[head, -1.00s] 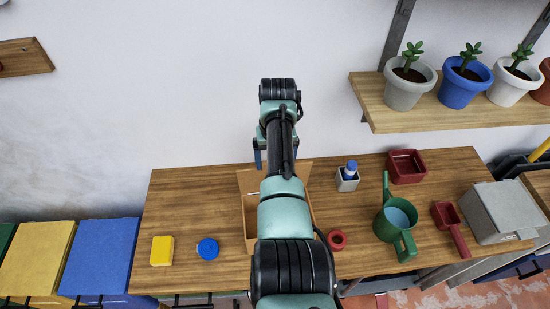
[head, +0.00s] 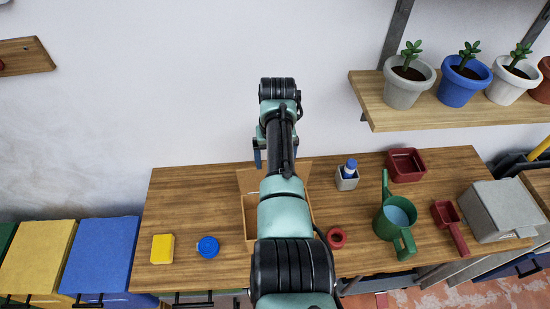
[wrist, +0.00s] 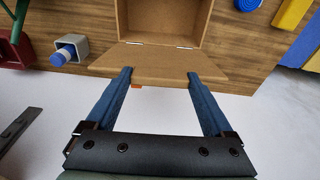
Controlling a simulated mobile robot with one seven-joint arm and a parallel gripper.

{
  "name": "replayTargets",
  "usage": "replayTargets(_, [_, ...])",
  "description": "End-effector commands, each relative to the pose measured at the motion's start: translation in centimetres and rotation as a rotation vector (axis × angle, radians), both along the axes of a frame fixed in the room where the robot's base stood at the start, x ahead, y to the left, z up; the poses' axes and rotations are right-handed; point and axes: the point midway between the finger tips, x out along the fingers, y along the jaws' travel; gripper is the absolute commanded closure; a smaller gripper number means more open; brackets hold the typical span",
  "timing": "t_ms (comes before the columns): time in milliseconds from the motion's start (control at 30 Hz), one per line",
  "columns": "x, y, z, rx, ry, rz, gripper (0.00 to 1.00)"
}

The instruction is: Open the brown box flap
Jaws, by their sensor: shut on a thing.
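The brown box (head: 250,222) stands open on the wooden table, partly hidden by my arm in the head view. Its inside also shows at the top of the wrist view (wrist: 160,18). The brown box flap (wrist: 158,60) is folded back from the hinged edge, away from the opening. In the head view, the flap (head: 247,181) shows beside my arm at the box's far side. My gripper (wrist: 160,76) is shut on the flap, with its blue fingers at the outer edge. In the head view my arm mostly hides the gripper.
On the table, a yellow block (head: 162,249) and blue disc (head: 208,247) lie left of the box. A red ring (head: 337,238), blue-capped holder (head: 347,178) and green watering can (head: 394,220) stand right. A shelf (head: 440,101) with plant pots is at upper right.

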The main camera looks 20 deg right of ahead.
Motion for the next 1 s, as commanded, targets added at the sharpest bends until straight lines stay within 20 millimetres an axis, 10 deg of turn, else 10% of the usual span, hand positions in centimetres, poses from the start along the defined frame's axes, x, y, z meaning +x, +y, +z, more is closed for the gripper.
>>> replayTargets(133, [0.0,0.0,0.1,-0.001,-0.002,0.0,1.0])
replayTargets(167, [0.0,0.0,0.1,-0.001,-0.002,0.0,0.12])
replayTargets(233, [0.0,0.0,0.1,-0.001,-0.002,0.0,0.0])
replayTargets(633, [0.0,0.0,1.0,-0.002,-0.004,0.0,0.0])
replayTargets(1000, [-0.9,0.2,8.1,-0.003,-0.009,0.001,0.0])
